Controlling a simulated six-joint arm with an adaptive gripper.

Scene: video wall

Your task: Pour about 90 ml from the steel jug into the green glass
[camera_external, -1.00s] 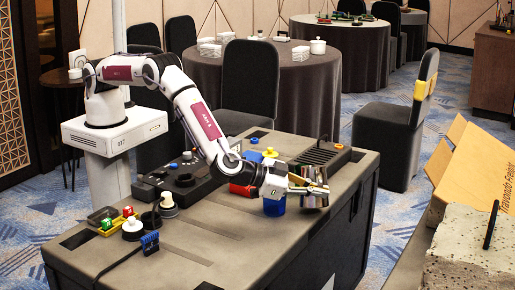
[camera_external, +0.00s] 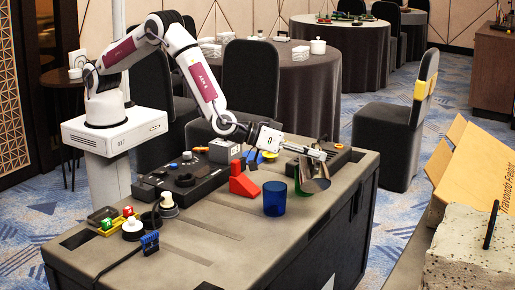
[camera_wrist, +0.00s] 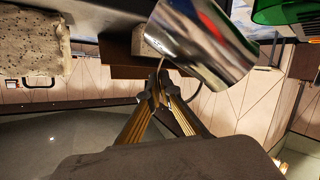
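The steel jug (camera_external: 317,184) is held above the right part of the table top, clearly tilted. In the wrist view the jug's shiny body (camera_wrist: 203,42) fills the upper middle. My gripper (camera_external: 323,156) is above the jug; in the wrist view its fingers (camera_wrist: 160,92) are closed together at the jug's handle. The green glass (camera_external: 299,181) stands just left of the jug and is partly covered by it. Part of the green glass also shows in the wrist view's upper right corner (camera_wrist: 290,11). The jug's inside and any liquid stream cannot be made out.
A blue glass (camera_external: 274,198) stands left of the green glass, near a red wedge-shaped block (camera_external: 242,182). A black device (camera_external: 340,158) lies behind the jug. A black control box (camera_external: 185,178) is farther left. The table's front middle is clear.

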